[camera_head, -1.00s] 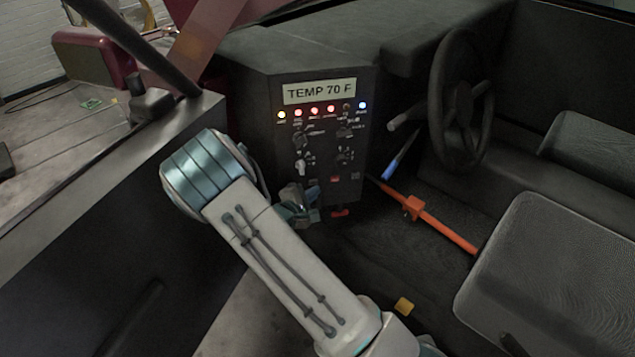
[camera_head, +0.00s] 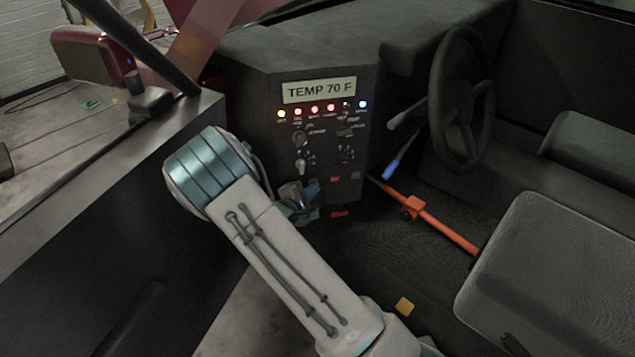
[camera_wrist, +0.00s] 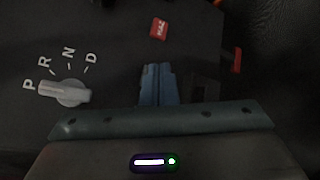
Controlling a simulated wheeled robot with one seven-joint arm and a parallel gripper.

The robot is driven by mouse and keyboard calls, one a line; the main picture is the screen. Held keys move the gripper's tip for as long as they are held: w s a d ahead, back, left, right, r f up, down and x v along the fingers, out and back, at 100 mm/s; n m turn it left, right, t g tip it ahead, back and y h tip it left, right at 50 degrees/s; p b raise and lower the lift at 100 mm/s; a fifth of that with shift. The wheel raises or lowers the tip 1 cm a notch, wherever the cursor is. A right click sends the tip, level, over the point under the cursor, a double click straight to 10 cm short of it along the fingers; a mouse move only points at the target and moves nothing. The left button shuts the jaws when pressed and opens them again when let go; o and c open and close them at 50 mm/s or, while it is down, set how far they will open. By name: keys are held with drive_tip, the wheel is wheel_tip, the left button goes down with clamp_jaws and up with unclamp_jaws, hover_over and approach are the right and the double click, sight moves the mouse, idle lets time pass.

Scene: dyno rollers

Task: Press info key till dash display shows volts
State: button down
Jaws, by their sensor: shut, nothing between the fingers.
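The dash display (camera_head: 319,91) on the black panel reads "TEMP 70 F" in the head view. My gripper (camera_head: 312,190) is low in front of the panel, partly behind my own arm. In the wrist view its blue fingers (camera_wrist: 158,84) are together and empty, to the right of the gear selector. A small red key (camera_wrist: 158,28) with unreadable white marking lies beyond the fingertips. A dark square shape (camera_wrist: 205,88) sits just right of the fingers. I cannot tell which key is the info key, nor whether the fingers touch the panel.
The P-R-N-D selector knob (camera_wrist: 65,92) is left of my fingers. A red part (camera_head: 339,213) is at the panel's lower edge. An orange bar (camera_head: 435,225) slants across the floor to the right. The steering wheel (camera_head: 461,100) and seat (camera_head: 550,270) are further right.

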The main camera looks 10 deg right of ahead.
drive_tip(key=shift+w, duration=0.4)
idle(0.3)
drive_tip(key=shift+s+b, duration=0.45)
drive_tip(key=shift+s, duration=0.35)
drive_tip(key=shift+s, duration=0.1)
drive_tip(key=s+b, duration=0.1)
drive_tip(key=s, duration=0.3)
drive_tip(key=shift+s, duration=0.4)
idle(0.5)
